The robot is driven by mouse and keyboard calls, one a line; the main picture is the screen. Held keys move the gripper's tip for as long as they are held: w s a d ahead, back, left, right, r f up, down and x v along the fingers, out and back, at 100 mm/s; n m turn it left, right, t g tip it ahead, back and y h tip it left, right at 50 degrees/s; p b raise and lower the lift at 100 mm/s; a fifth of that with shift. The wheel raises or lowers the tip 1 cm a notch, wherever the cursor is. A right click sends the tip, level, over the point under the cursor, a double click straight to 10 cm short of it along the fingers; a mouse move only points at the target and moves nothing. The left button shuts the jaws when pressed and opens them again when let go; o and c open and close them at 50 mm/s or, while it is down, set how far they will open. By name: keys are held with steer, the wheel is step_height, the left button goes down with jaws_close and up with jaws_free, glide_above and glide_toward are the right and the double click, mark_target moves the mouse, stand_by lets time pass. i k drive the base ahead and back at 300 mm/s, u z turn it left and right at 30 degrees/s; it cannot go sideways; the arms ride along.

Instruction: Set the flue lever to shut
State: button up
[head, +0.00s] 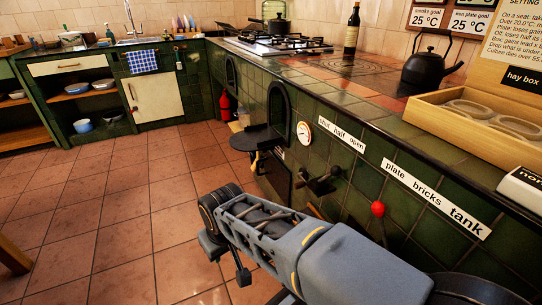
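The flue lever seems to be the dark handle (320,181) on the green tiled hearth front, below a label strip (341,134) reading "shut half open". It sticks out from the front. I cannot tell for sure which of the label's positions it stands at. My grey arm reaches in from the bottom right, in front of and below the lever, and appears apart from it.
A red-knobbed lever (378,209) stands right of the dark handle, below the "plate bricks tank" label (436,197).

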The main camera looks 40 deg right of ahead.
mark_target(335, 171)
steer(key=z, duration=0.6)
steer(key=k, duration=0.5)
steer(key=z, duration=0.4)
